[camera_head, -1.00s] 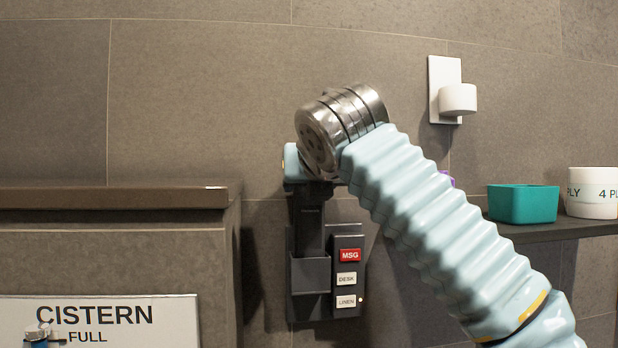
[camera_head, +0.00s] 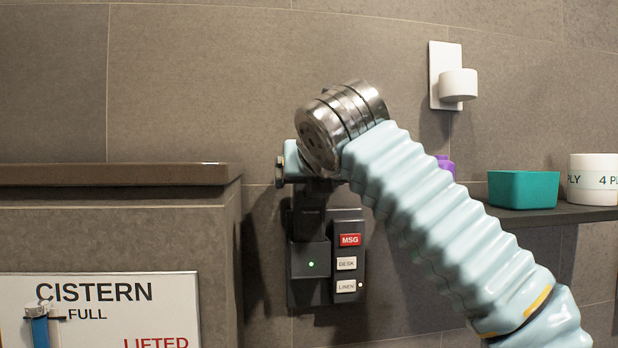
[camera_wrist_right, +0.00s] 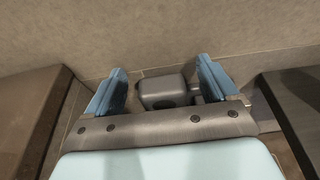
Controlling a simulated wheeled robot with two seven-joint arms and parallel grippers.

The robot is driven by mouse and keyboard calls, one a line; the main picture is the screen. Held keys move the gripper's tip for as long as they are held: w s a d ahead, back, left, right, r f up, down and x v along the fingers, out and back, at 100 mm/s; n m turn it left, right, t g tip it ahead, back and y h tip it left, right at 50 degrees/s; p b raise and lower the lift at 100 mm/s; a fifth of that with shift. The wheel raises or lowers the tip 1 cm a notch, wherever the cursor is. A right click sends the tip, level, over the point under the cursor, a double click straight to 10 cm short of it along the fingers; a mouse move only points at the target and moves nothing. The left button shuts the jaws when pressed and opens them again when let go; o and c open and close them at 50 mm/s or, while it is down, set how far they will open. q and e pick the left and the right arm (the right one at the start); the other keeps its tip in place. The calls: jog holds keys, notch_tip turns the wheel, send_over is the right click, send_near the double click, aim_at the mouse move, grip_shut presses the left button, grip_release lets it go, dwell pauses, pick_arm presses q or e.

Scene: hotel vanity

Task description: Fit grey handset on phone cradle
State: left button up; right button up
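The phone cradle (camera_head: 347,290) is a dark unit on the tiled wall, with MSG, DESK and LINEN buttons on its right side. The grey handset (camera_head: 309,224) stands upright in the cradle's left pocket, its lower part hidden. A green light (camera_head: 311,264) glows on the pocket front. My right gripper (camera_head: 312,180) is at the handset's top, partly hidden by its own wrist. In the right wrist view its two blue fingers (camera_wrist_right: 160,88) are spread, with gaps beside the handset's top (camera_wrist_right: 163,91) between them. My left gripper is not in view.
A brown ledge (camera_head: 110,174) with a CISTERN FULL sign (camera_head: 100,310) juts out at left. A small silver-and-blue fitting (camera_head: 40,322) shows in front of the sign. At right, a shelf (camera_head: 545,216) holds a teal box (camera_head: 523,190) and a white roll (camera_head: 593,180). A white wall fixture (camera_head: 457,86) is above.

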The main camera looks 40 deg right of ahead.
jog(key=shift+s, duration=0.1)
jog(key=p+v, duration=0.2)
jog(key=v, duration=1.1)
jog(key=shift+s+a+p, duration=0.2)
jog(key=shift+s+p, duration=0.05)
jog(key=shift+p, duration=0.15)
jog(key=shift+r, duration=0.15)
